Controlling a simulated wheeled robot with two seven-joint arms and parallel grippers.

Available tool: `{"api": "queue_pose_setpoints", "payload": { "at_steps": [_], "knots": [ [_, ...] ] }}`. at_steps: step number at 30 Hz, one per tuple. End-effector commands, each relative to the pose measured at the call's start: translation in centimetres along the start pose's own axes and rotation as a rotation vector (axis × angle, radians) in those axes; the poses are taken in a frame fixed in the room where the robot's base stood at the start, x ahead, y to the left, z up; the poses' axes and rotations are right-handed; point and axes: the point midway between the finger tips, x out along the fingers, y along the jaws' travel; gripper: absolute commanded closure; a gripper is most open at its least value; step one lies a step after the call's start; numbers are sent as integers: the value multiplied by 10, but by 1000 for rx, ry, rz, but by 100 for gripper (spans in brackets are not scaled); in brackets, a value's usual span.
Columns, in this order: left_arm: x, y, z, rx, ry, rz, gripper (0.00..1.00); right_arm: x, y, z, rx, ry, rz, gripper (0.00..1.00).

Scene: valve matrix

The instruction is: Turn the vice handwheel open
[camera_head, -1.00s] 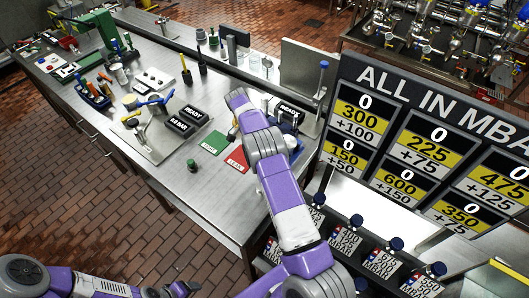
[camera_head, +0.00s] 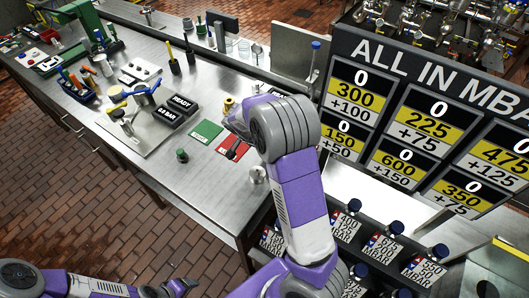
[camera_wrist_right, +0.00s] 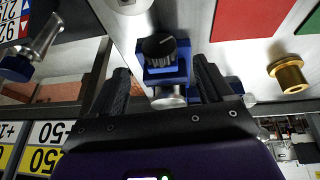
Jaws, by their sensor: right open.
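My right gripper (camera_wrist_right: 163,85) is open, with its two dark fingers on either side of a blue fitting (camera_wrist_right: 166,68) that has a black ribbed knob (camera_wrist_right: 158,46) on it. I cannot tell whether the fingers touch it, or whether this is the vice handwheel. In the head view my right arm reaches over the bench near the red card (camera_head: 232,147), and its wrist hides part of what lies below. A red item (camera_head: 48,37), possibly a vice, stands at the far left end of the bench. My left gripper (camera_head: 180,287) is low at the bottom left, away from the bench; its fingers are unclear.
A plate with blue-handled parts (camera_head: 140,115) lies left.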

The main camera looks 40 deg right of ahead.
Motion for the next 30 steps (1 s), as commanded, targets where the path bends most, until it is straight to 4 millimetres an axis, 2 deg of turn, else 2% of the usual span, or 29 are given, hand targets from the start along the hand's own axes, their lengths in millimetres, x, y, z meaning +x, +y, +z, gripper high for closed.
{"api": "queue_pose_setpoints", "payload": {
  "at_steps": [6,12,23,30],
  "knots": [
    [1,0,0,0,0,0,29,37,1,0,0,-1,7,20],
    [1,0,0,0,0,0,29,60,0,0,0,-1,4,20],
    [1,0,0,0,0,0,29,65,0,0,-1,-1,3,20],
    [1,0,0,0,0,0,29,65,0,0,-1,-1,3,57]
  ]
}}
